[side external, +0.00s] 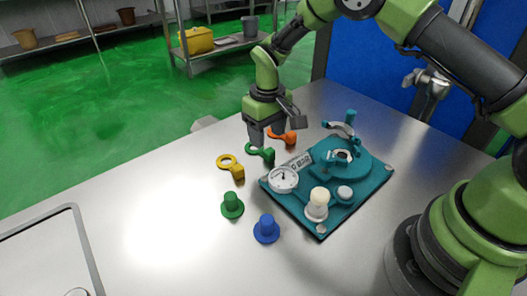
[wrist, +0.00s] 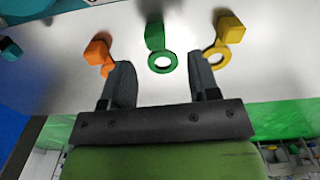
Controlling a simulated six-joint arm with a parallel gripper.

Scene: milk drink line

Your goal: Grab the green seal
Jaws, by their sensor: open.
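The green seal (side external: 267,155), a flat ring with a block-like tab, lies on the metal table under my gripper (side external: 258,137). In the wrist view the green seal (wrist: 155,36) lies between an orange piece (wrist: 98,50) and a yellow piece (wrist: 229,28) of the same form. My gripper (wrist: 160,78) is open and empty, pointing down. In the wrist view its two fingers appear to either side of the green ring. In the side view the gripper partly overlaps the ring, and I cannot tell the exact height.
A teal fixture plate (side external: 322,232) with a gauge (side external: 284,179) and clamp stands right of the seal. A green plug (side external: 232,206) and a blue plug (side external: 266,229) stand in front. The table's left middle is clear, with a metal-framed panel (side external: 76,222) beyond.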

